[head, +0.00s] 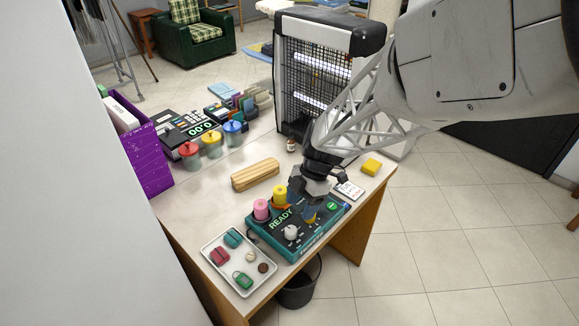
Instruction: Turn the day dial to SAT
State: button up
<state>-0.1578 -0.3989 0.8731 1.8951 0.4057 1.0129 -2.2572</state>
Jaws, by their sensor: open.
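A teal control box (318,232) with a dark top stands at the near edge of the table. Its top shows a READY display (281,218), a white knob (290,232), a yellow-orange part (310,218) and a green button (332,206). A pink cylinder (261,209) and a yellow cylinder (280,194) stand at its back left. My gripper (306,207) points down over the box, open, close to the yellow-orange part and partly covering it. I cannot tell whether they touch. The day lettering is too small to read, so I cannot tell which knob is the day dial.
A white tray (222,266) with several small items sits left of the box. A wooden block (255,175), a yellow block (372,166) and a small card (350,189) lie behind. A lit caged device (310,75) stands at the back. The table's middle left is clear.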

aim_at(291, 229)
jog(key=shift+f, duration=0.15)
jog(key=shift+x, duration=3.75)
jog(key=shift+c, duration=0.2)
jog(key=c, duration=0.9)
